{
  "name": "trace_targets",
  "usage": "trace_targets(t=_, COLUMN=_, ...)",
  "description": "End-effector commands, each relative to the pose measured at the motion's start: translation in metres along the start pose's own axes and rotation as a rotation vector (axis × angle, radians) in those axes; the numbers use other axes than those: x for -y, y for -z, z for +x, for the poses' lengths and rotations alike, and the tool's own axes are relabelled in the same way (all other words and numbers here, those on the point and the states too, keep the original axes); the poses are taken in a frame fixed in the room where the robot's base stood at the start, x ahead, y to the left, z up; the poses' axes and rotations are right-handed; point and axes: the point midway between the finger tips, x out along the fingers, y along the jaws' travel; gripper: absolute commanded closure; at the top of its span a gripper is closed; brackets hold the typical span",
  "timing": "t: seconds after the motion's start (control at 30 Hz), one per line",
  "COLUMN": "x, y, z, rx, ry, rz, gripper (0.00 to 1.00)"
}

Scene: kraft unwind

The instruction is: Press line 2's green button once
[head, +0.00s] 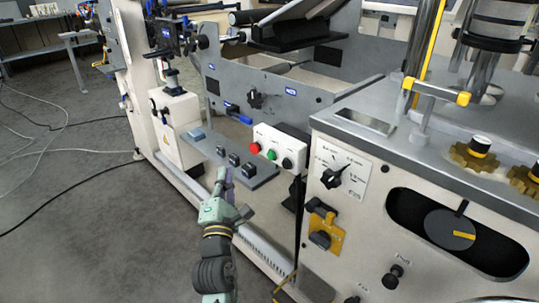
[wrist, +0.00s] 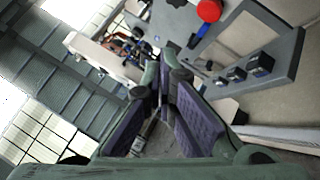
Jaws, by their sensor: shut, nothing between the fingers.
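The green button (head: 271,154) sits between a red button (head: 254,148) and a black knob (head: 288,163) on a white control box (head: 279,143) in the head view. I cannot read any line number on the box. My gripper (head: 222,173) is shut and empty. It is in front of and below the box, left of the green button and apart from it. In the wrist view the fingers of my gripper (wrist: 161,76) point away from the camera. A red button (wrist: 209,10) shows at the top there; the green button is not visible in that view.
A grey ledge (head: 263,181) with several small black switches juts out beside my gripper and also shows in the wrist view (wrist: 283,62). A cabinet with a black rotary switch (head: 333,178) stands to the right. Open floor (head: 100,210) with cables lies left.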

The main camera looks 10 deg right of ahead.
Motion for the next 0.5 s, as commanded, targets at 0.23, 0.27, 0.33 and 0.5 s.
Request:
trace_targets(t=0.23, x=0.024, y=-0.011, z=-0.002, rx=0.023, ry=0.054, rz=-0.092, gripper=1.00)
trace_targets(t=0.27, x=0.024, y=-0.011, z=-0.002, rx=0.023, ry=0.055, rz=-0.093, gripper=1.00)
trace_targets(t=0.33, x=0.024, y=-0.011, z=-0.002, rx=0.023, ry=0.055, rz=-0.093, gripper=1.00)
trace_targets(t=0.5, x=0.023, y=-0.010, z=-0.002, rx=0.023, ry=0.054, rz=-0.091, gripper=1.00)
